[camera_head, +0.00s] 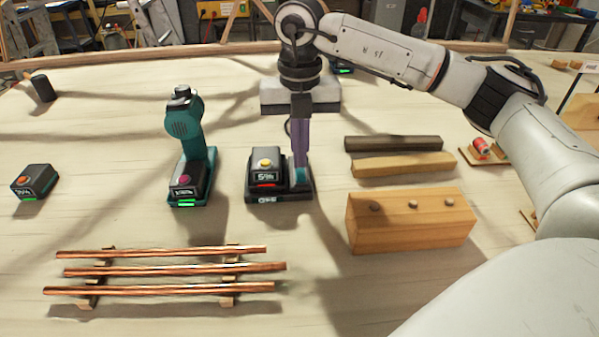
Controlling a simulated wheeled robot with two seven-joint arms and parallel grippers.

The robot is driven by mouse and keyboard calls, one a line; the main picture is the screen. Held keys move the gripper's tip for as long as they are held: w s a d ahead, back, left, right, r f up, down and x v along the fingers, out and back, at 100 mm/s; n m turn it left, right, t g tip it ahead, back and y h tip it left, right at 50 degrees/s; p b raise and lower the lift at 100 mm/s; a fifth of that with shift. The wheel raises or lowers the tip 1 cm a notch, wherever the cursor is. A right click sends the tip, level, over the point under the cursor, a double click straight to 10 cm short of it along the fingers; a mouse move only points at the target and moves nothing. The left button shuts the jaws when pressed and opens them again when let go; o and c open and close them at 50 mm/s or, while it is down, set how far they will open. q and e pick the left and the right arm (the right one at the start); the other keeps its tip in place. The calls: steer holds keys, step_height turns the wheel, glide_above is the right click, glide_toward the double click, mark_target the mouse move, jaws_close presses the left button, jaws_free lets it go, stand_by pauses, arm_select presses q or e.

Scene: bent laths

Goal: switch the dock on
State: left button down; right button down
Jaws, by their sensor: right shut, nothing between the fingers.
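The dark dock (278,197) stands in the middle of the table with a small lit green label on its front. A dark battery pack (264,172) with a yellow button, a display and a red bar sits on its left part. My right gripper (300,172) points straight down at the dock's right part, beside the pack. Its purple fingers are shut with nothing between them. A teal patch shows at the fingertips; whether it is the dock's switch, and whether the tips touch it, I cannot tell. My left gripper is not in view.
A teal drill (185,130) stands upright left of the dock. A loose battery (35,180) lies far left. Copper-coloured rods (165,270) rest on supports in front. A wooden block (410,222) and two bars (403,165) lie right. Bare table lies between the loose battery and drill.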

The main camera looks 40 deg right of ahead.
steer(key=shift+f+b, duration=0.35)
steer(key=shift+f, duration=0.2)
step_height(320, 180, up, 7)
steer(key=p, duration=0.5)
stand_by(0.5)
stand_by(0.5)
